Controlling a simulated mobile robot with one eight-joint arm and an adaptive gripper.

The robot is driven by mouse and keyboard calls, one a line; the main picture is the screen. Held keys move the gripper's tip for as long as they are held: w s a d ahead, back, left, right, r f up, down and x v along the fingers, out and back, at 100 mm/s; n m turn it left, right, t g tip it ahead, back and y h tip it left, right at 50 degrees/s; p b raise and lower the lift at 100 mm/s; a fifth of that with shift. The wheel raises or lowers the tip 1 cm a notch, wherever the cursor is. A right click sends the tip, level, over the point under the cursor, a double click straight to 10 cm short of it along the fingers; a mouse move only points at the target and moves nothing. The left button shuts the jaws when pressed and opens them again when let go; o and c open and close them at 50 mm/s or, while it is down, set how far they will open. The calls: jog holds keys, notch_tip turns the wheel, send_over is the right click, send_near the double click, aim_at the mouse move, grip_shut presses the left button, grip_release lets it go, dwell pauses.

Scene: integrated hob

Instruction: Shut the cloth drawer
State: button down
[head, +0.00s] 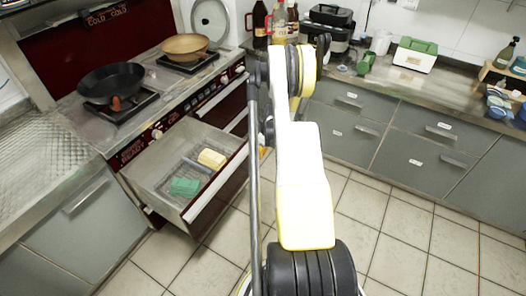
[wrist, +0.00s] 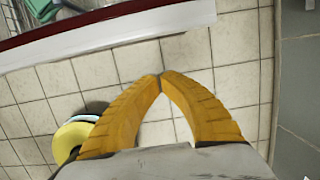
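The cloth drawer (head: 160,178) stands pulled out below the hob in the head view. It holds a green cloth (head: 184,187) and a yellow cloth (head: 211,158) on a wire rack. Its dark red front with a pale handle bar (head: 218,187) faces right, towards my arm. In the wrist view the drawer front (wrist: 100,24) crosses the top, with some green cloth (wrist: 45,8) behind it. My gripper (wrist: 161,76) has its yellow fingertips together, with nothing between them. They appear below the drawer front in the picture, apart from it. The arm mostly hides the gripper in the head view.
A black pan (head: 111,82) and a wooden-looking pan (head: 185,46) sit on the hob. Grey drawers (head: 345,135) line the back right. A grey cabinet face (wrist: 300,90) is at the right of the wrist view. The tiled floor (head: 400,240) is clear.

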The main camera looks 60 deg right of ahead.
jog(key=w+b, duration=0.1)
jog(key=w, duration=0.1)
jog(key=w+f, duration=0.1)
jog(key=w, duration=0.1)
jog(key=shift+w+a+f+b, duration=0.15)
jog(key=shift+b, duration=0.25)
jog(key=shift+w, duration=0.1)
